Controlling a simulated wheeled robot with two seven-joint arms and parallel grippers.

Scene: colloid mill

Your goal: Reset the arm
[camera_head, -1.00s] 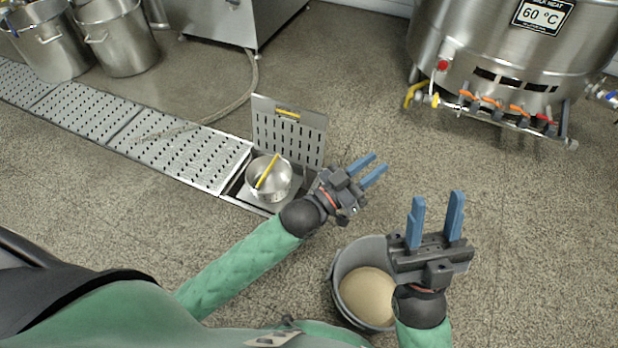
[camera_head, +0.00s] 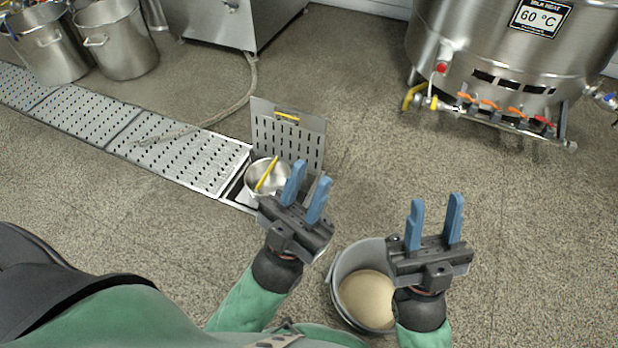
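My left gripper (camera_head: 306,182) is open and empty, with its blue fingers apart and pointing up the picture. It overlaps the near right part of the open drain pit in the view. My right gripper (camera_head: 434,214) is also open and empty, its blue fingers pointing up the picture. It shows at the right edge of a grey bucket (camera_head: 340,277) holding a tan material, and partly hides that bucket. Both arms have green sleeves and come in from the bottom.
A steel strainer pot (camera_head: 262,178) with a yellow handle sits in the open drain pit. A slotted drain cover (camera_head: 300,142) stands upright behind it. Drain grating (camera_head: 180,160) runs left. A steel tank (camera_head: 500,60) stands at the upper right. Floor between is clear.

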